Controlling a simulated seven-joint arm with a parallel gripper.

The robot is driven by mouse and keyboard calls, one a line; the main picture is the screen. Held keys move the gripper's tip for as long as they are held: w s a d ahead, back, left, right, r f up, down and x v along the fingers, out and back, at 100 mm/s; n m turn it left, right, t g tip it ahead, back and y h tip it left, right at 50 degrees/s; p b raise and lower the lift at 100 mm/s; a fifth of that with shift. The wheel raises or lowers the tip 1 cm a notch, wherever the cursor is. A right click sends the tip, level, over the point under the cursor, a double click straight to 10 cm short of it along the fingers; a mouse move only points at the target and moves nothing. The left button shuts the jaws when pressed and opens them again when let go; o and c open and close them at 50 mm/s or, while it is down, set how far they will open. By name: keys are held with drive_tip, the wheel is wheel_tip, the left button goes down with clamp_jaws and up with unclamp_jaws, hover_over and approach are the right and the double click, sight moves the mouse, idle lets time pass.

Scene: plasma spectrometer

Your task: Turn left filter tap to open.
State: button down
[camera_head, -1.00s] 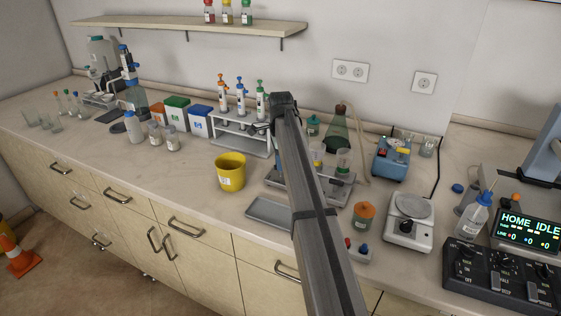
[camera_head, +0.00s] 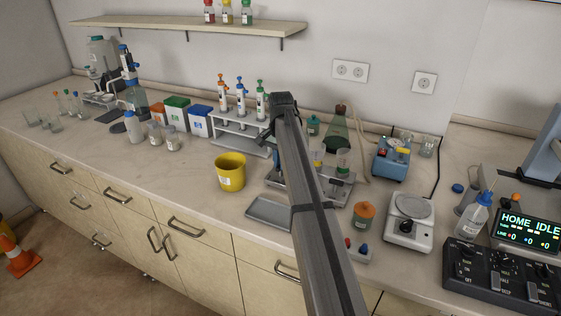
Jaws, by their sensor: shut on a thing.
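The filter stand (camera_head: 336,192) is on the bench at the picture's middle, with a yellow-marked and a green-marked cup (camera_head: 343,161) above it. My dark arm crosses in front of it and covers much of its left part. My gripper (camera_head: 268,135) shows only as a small dark part left of the arm's far end, by the stand's left side. Its fingertips and the left filter tap are too hidden or small to make out. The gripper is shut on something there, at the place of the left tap. The tap's angle cannot be seen.
A white pipette rack (camera_head: 240,142) stands close at the left, with a yellow bucket (camera_head: 230,172) before it. A grey tray (camera_head: 268,211) lies in front.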

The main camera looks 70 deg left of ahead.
drive_tip(key=shift+n, duration=0.6)
drive_tip(key=c, duration=1.1)
unclamp_jaws()
drive_tip(key=shift+r, duration=0.15)
wheel_tip(320, 180, up, 14)
drive_tip(key=shift+f, duration=0.2)
drive_tip(key=shift+r, duration=0.15)
drive_tip(key=shift+r, duration=3.85)
